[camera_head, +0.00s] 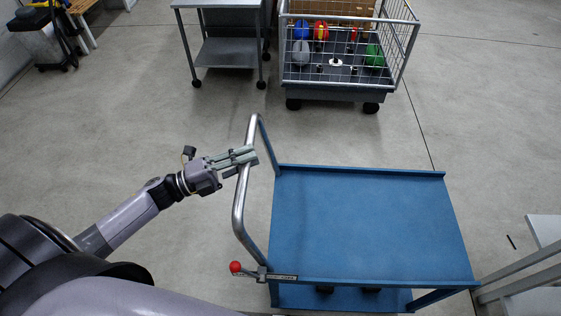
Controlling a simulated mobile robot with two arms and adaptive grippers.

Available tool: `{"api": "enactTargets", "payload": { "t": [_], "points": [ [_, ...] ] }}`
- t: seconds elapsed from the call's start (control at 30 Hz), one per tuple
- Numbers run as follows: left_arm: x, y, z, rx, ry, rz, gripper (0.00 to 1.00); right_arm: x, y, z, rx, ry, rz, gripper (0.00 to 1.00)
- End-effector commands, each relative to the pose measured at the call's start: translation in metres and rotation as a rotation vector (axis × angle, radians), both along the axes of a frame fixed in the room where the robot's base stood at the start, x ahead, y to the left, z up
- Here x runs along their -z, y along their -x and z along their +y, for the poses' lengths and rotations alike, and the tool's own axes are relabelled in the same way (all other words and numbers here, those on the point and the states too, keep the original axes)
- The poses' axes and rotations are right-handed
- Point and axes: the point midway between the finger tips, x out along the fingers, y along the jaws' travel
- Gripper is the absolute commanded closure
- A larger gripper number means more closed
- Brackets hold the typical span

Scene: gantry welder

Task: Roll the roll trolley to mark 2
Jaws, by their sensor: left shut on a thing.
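The blue flat-deck trolley (365,225), which I take to be the roll trolley, stands right of centre with its deck empty. Its bent metal tube handle (240,205) rises at its left end. My left gripper (247,157) is shut on the upper part of this handle. A red ball knob (235,267) on a small lever sits by the trolley's near left corner, beside a small label plate. No floor mark with a number shows. My right gripper is not in view.
A wire cage cart (335,92) with coloured helmet-like things stands behind the trolley. A grey wheeled table (230,52) is left of it. A light frame (545,270) stands close to the trolley's right. The floor at left and far right is mostly clear.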

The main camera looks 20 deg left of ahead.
Motion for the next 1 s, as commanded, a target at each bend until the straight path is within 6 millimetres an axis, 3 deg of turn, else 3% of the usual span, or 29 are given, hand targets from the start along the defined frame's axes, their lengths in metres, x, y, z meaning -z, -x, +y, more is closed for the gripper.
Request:
{"api": "enactTargets", "payload": {
  "t": [0.03, 0.2, 0.5, 0.7, 1.0],
  "points": [
    [0.006, 0.005, 0.016, -0.003, -0.005, 0.008, 1.0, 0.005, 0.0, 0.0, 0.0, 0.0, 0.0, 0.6],
    [0.005, 0.019, 0.058, -0.003, -0.003, 0.007, 1.0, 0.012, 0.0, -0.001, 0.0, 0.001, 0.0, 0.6],
    [0.003, 0.036, 0.11, -0.002, -0.001, 0.005, 1.0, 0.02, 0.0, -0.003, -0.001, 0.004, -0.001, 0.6],
    [0.002, 0.041, 0.127, -0.002, 0.001, 0.006, 1.0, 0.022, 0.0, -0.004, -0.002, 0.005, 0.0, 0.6],
    [0.001, 0.043, 0.132, -0.001, 0.002, 0.005, 1.0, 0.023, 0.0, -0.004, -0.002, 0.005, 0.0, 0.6]
  ]
}}
